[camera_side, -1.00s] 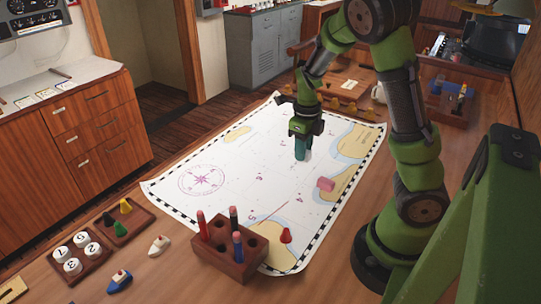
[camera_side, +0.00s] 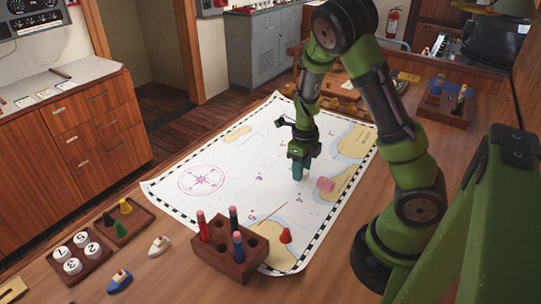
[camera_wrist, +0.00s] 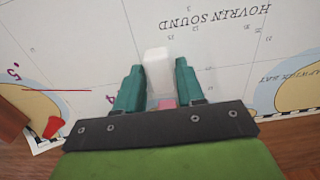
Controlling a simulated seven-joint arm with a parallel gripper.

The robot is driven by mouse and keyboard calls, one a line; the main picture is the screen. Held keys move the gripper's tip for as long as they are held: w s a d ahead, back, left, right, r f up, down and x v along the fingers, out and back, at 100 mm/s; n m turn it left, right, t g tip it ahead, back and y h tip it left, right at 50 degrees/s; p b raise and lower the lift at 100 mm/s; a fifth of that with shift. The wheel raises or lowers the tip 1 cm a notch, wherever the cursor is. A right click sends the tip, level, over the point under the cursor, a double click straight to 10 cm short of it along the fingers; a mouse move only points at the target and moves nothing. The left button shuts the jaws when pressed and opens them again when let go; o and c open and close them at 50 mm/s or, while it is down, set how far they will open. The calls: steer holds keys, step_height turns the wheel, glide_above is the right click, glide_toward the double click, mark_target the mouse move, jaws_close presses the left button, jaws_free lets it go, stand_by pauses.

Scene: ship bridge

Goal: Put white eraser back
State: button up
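The white eraser (camera_wrist: 157,68) is a pale block between the two teal fingers of my gripper (camera_wrist: 158,85) in the wrist view. The fingers stand close along both its sides; I cannot tell whether they press on it. Its far end reaches past the fingertips. In the side view my gripper (camera_side: 298,173) points down, low over the middle of the chart, and I cannot make out the eraser there. A pink eraser (camera_side: 325,184) lies on the chart just right of the fingers. Part of it shows between the fingers in the wrist view (camera_wrist: 168,103).
The chart (camera_side: 215,205) covers the table's middle. A wooden rack with red and blue markers (camera_side: 228,258) and a red cone (camera_side: 286,236) stand at its near edge. Boats (camera_side: 159,246) and token trays (camera_side: 72,258) lie left. Another holder (camera_side: 443,108) stands at the back right.

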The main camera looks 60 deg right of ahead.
steer(key=shift+o, duration=1)
step_height(320, 180, up, 12)
steer(key=s+a+r+n+t, duration=0.2)
steer(key=a+r+n, duration=0.2)
steer(key=n, duration=0.6)
steer(key=s+a+r+n+t+y, duration=0.1)
steer(key=s+a+r+n+t, duration=0.1)
steer(key=a+r+n, duration=0.2)
steer(key=s+a+r+n+t+y, duration=0.1)
steer(key=a+n, duration=0.8)
steer(key=n, duration=0.9)
step_height(320, 180, up, 3)
steer(key=shift+s+a+f+t, duration=0.1)
steer(key=shift+s+a+t, duration=0.25)
steer(key=shift+s+t, duration=0.55)
